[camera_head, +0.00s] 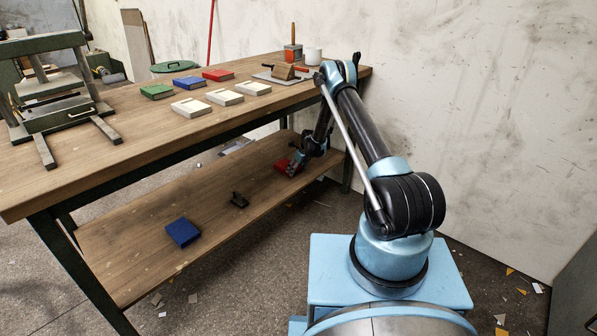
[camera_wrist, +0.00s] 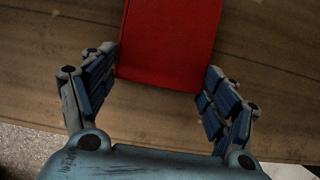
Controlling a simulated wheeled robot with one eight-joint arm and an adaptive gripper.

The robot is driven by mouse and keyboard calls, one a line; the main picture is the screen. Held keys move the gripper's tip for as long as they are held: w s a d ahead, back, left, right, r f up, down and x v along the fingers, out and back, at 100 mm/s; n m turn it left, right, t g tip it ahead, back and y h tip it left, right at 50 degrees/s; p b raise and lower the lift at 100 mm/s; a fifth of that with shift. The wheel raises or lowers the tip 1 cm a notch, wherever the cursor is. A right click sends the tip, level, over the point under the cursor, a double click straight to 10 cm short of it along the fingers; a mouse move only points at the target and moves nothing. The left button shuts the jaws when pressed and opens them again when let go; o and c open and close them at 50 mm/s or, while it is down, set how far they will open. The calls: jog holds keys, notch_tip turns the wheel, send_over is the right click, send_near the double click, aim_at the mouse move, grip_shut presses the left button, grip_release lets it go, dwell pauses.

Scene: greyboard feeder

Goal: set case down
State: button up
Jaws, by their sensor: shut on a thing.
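A red case (camera_head: 283,165) is low over the right part of the bench's lower shelf (camera_head: 150,240). In the wrist view the red case (camera_wrist: 170,40) reaches in between my two fingers, with wood below it. My gripper (camera_head: 293,168) is at the case's near side and shut on it (camera_wrist: 163,62), one finger along each side edge. The case looks flat and on or very close to the shelf; I cannot tell whether its whole underside touches. My gripper hides part of it in the head view.
A blue case (camera_head: 183,232) and a small black object (camera_head: 239,200) lie on the lower shelf. On the bench top (camera_head: 150,130) are several green, blue, red and pale cases, a press (camera_head: 55,95) and a white cup (camera_head: 313,56). Bench legs and the top edge bound the shelf.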

jog(key=o, duration=1.1)
jog(key=shift+r, duration=0.15)
jog(key=v, duration=1.1)
jog(key=shift+s+d+r, duration=0.1)
jog(key=shift+d+r, duration=0.15)
jog(key=shift+r, duration=0.1)
